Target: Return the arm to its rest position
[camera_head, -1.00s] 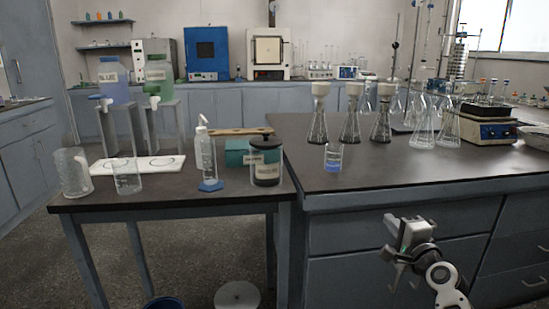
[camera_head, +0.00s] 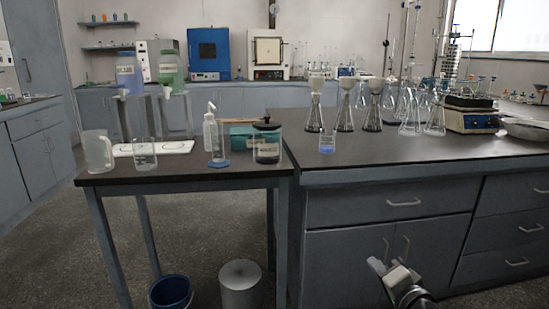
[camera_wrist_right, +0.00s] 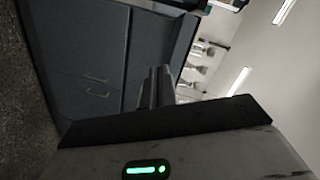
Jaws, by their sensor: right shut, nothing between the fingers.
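My right gripper (camera_head: 378,268) is low at the bottom of the head view, in front of the bench cabinet doors and below the bench top. It is shut and empty, apart from everything on the bench. In the right wrist view its fingers (camera_wrist_right: 157,86) stand close together, with grey cabinet fronts (camera_wrist_right: 95,65) behind them. Most of my right arm is cut off by the lower picture edge. My left gripper is not in view.
The right bench (camera_head: 420,160) holds flasks with funnels (camera_head: 345,105) and a small beaker of blue liquid (camera_head: 327,142). The left table (camera_head: 180,178) holds a wash bottle (camera_head: 211,130) and a jar (camera_head: 267,145). Bins (camera_head: 240,284) stand on the floor.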

